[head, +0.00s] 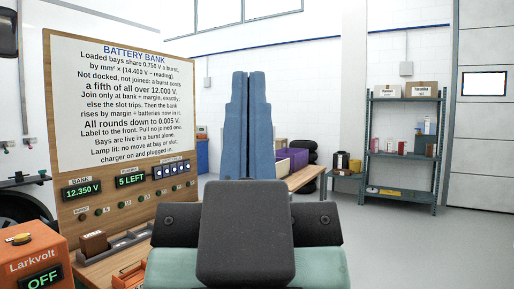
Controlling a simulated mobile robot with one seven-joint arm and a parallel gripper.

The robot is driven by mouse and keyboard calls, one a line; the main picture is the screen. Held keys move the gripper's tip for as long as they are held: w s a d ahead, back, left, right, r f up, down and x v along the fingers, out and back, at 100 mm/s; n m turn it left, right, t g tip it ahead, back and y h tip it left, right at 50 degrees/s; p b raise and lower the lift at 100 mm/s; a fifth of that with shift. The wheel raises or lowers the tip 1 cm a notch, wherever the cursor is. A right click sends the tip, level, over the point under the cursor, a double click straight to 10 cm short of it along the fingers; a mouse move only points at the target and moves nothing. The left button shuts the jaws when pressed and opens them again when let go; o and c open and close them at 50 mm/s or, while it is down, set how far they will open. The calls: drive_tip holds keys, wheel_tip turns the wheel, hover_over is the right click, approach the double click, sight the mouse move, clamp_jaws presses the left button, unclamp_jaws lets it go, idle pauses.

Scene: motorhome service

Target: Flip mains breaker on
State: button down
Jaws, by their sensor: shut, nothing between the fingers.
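I cannot make out a mains breaker in this view. My gripper (248,82) points up and away in the middle of the head view. Its two blue stepped fingers are together, with nothing seen between them. My dark wrist block hides its lower part. The gripper is apart from the wooden battery bank panel (50,130) at left. An orange Larkvolt unit (22,262) at lower left has a display reading OFF and an orange-yellow knob on top.
The panel displays read 12.350 V (82,190) and 5 LEFT (130,180). Brown and grey blocks (93,244) stand on the bench below. A wooden bench (305,178) and a shelf rack (402,148) stand at the back. The floor at right (420,245) is clear.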

wheel_tip(320, 180, up, 14)
drive_tip(key=p, duration=1.1)
drive_tip(key=shift+r+p, duration=0.15)
drive_tip(key=shift+p, duration=0.2)
